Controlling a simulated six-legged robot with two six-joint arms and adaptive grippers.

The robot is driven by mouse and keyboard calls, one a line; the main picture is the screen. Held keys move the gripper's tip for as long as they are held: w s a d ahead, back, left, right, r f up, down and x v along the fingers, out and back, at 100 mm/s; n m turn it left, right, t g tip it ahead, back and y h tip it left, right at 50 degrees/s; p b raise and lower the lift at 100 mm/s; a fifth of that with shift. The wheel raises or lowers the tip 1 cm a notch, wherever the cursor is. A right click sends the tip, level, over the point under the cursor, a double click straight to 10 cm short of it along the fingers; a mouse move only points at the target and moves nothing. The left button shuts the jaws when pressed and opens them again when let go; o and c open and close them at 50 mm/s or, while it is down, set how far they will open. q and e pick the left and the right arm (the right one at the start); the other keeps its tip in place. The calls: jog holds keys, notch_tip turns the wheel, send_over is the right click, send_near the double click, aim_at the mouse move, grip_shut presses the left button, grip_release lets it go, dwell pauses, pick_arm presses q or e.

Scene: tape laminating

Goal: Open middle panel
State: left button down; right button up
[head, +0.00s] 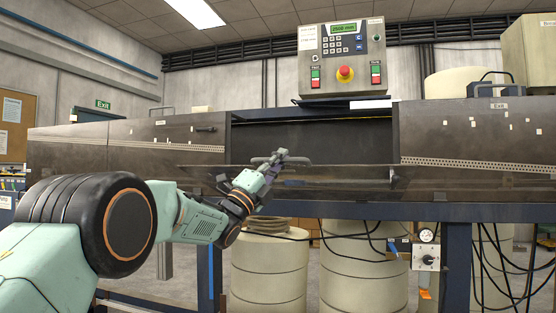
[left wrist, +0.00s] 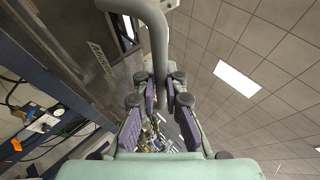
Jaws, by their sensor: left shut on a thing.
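The middle panel (head: 340,173) of the long dark machine is swung down and out, seen nearly edge-on, below a dark open bay (head: 310,135). Its handle (head: 300,160) stands on the panel near the middle. My left gripper (head: 272,162) reaches in from the left and is shut on this handle. In the left wrist view the handle (left wrist: 158,38) is a thick grey bent bar, and its end lies between the purple finger pads of my left gripper (left wrist: 168,100). My right gripper is in neither view.
A control box (head: 343,60) with a red stop button stands above the bay. Closed panels (head: 165,142) (head: 480,140) flank it. Pale drums (head: 270,270), hanging cables and a small gauge box (head: 426,257) are below. A blue-grey frame rail runs under the panels.

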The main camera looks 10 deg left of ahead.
pick_arm(q)
jog(key=shift+d, duration=0.1)
dwell(0.3)
jog(key=c, duration=1.5)
grip_release()
jog(key=shift+w+f, duration=0.1)
jog(key=shift+o, duration=0.5)
